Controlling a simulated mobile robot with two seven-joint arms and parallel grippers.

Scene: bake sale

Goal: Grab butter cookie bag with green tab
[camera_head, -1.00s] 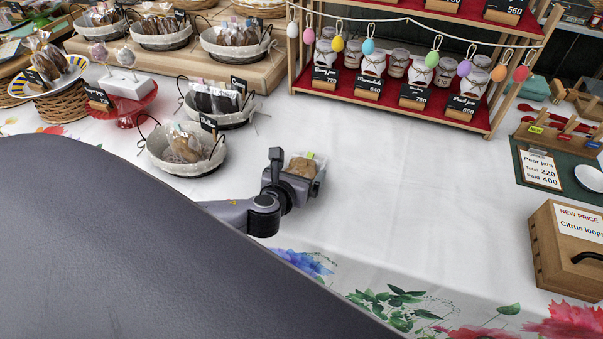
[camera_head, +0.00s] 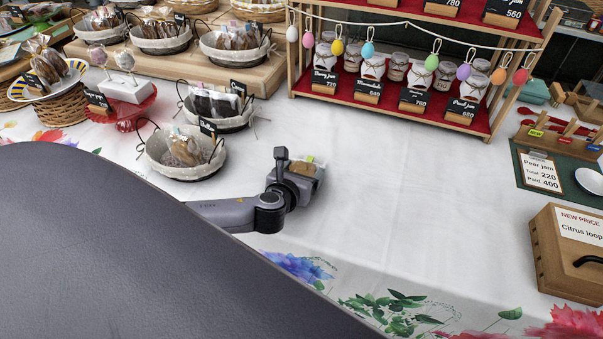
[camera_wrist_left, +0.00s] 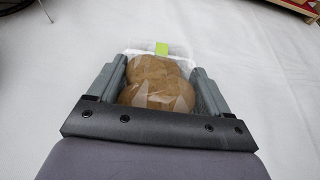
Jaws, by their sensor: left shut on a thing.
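The butter cookie bag with the green tab (camera_wrist_left: 160,78) is a clear bag of round brown cookies, with a light green tab at its far end. In the left wrist view it sits between the two fingers of my left gripper (camera_wrist_left: 155,90), which are shut on its sides. In the head view the bag (camera_head: 304,169) shows at the end of my left gripper (camera_head: 298,172), over the white tablecloth right of the front basket. I cannot tell how far it is above the cloth. My right gripper is not in view.
A lined basket (camera_head: 180,168) with another cookie bag stands left of my gripper. A red-shelved jar rack (camera_head: 420,104) stands behind, and a wooden box (camera_head: 566,250) is at the right. The white cloth (camera_head: 420,200) between is clear.

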